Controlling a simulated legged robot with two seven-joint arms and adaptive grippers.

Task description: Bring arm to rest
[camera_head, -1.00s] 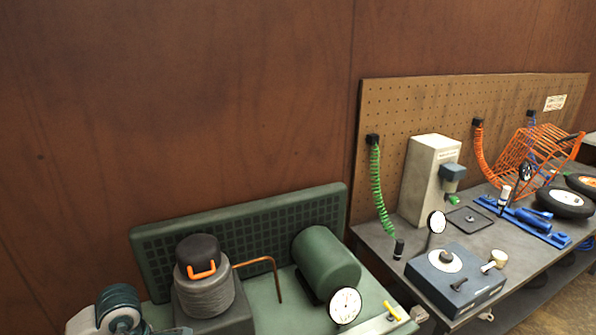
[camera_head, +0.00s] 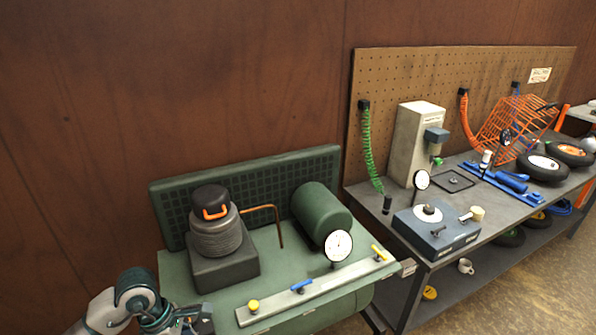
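My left arm comes in at the lower left, and its gripper (camera_head: 190,320) is at the bottom edge, partly cut off by the frame. Whether its fingers are open or shut does not show. It is in front of the green compressor bench (camera_head: 175,268), left of the pale valve rail (camera_head: 320,290) with its yellow and blue handles. I cannot tell whether it touches the bench. My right arm and gripper are not in view.
A ribbed motor (camera_head: 216,235) with an orange handle, a green tank (camera_head: 322,215) and a round gauge (camera_head: 338,246) stand on the green bench. At right, a grey workbench (camera_head: 400,255) holds a blue-grey box (camera_head: 437,236), tools and wheels before a pegboard (camera_head: 395,75).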

